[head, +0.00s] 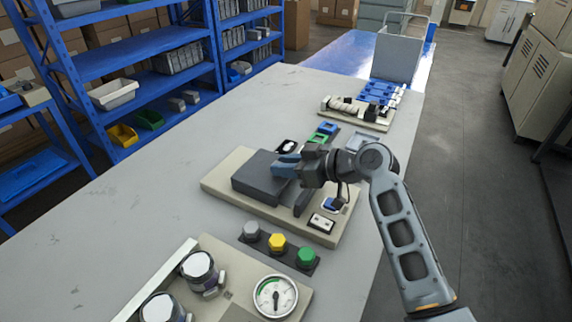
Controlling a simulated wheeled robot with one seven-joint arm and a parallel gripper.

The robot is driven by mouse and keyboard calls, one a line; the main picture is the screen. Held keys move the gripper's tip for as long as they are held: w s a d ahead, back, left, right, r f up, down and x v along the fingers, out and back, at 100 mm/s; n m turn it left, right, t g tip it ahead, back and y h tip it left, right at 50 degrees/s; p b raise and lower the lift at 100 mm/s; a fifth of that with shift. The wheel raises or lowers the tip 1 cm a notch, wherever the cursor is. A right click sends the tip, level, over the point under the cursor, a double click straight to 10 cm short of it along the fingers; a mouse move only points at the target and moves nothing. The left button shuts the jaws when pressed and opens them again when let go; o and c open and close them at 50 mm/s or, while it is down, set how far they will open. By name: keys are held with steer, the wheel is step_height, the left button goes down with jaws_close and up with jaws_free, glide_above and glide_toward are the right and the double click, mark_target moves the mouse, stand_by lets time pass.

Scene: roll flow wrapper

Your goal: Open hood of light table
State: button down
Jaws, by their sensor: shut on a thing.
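The light table appears to be the unit on a beige base (222,186) in the middle of the worktop. A dark grey box-like hood (258,181) sits on it and looks lowered. My gripper (287,166) comes in from the right and is shut at the hood's upper right edge. A blue part shows at the fingertips; I cannot tell whether it is a handle or part of the fingers. My gripper and wrist hide the hood's right side. A dark upright piece (304,198) stands just right of the hood.
A white rocker switch (321,222) is on the base's front right. Grey, yellow and green buttons (278,243) and a dial gauge (275,296) lie nearer. Green and blue items (320,134) and a roll unit (352,110) stand behind. The worktop's left side (120,215) is clear.

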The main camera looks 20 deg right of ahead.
mark_target(271, 159)
steer(key=w+a+b, duration=0.2)
steer(key=w, duration=0.1)
steer(key=shift+w+a, duration=0.25)
steer(key=shift+a, duration=0.05)
steer(key=c, duration=0.9)
jaws_free()
steer(key=shift+s+d, duration=0.1)
steer(key=shift+v, duration=3.8)
